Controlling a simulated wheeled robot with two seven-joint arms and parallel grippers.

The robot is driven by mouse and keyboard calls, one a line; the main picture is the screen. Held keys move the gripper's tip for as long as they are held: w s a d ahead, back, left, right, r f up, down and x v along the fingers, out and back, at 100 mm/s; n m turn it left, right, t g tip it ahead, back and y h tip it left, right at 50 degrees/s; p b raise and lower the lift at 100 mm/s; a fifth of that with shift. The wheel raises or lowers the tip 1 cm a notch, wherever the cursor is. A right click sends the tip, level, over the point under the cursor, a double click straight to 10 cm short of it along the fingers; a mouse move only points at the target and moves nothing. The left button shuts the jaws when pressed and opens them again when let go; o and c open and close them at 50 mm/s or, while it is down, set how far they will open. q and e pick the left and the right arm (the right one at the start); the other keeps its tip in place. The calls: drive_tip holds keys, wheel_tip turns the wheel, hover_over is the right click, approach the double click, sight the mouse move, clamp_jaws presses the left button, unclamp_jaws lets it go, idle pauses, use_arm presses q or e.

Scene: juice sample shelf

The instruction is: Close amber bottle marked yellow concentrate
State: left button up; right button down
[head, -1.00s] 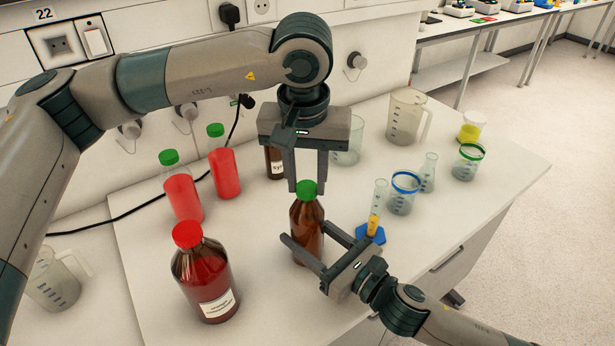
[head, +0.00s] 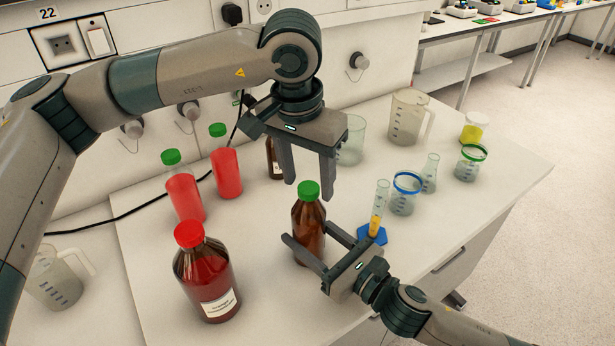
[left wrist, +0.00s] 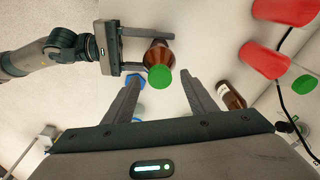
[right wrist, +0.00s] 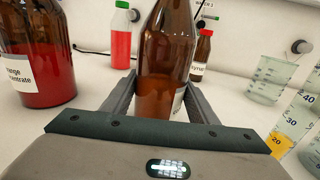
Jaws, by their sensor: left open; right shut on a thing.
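The amber bottle (head: 309,228) stands upright on the bench with a green cap (head: 308,190) on its neck. How tightly the cap sits cannot be told. A white label (right wrist: 178,103) shows partly on its side in the right wrist view, its text hidden. My right gripper (head: 308,233) is shut on the bottle's body, one finger on each side. My left gripper (head: 309,187) points down at the cap from above, open, its fingertips spread either side of it. In the left wrist view the green cap (left wrist: 160,77) appears between the fingertips, with a gap each side.
A large red-capped bottle (head: 206,280) stands front left; two green-capped red bottles (head: 184,197) (head: 227,172) stand behind. A smaller amber bottle (head: 275,160) is behind my left gripper. A cylinder on a blue base (head: 372,235) and several beakers stand right.

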use_arm(q)
wheel_tip(320, 180, up, 12)
drive_tip(key=s, duration=0.1)
drive_tip(key=shift+s+a+f, duration=0.2)
drive_tip(key=shift+a+f, duration=0.05)
drive_tip(key=shift+a, duration=0.2)
use_arm(e)
drive_tip(key=c, duration=0.6)
unclamp_jaws()
drive_tip(key=shift+c, duration=0.2)
drive_tip(key=b+v, duration=0.4)
drive_tip(key=v, duration=1.1)
drive_tip(key=shift+s+d+b, duration=0.1)
drive_tip(key=shift+b, duration=0.25)
use_arm(q)
drive_tip(key=shift+f, duration=2.45)
use_arm(e)
drive_tip(key=shift+v, duration=1.05)
drive_tip(key=shift+r, duration=0.1)
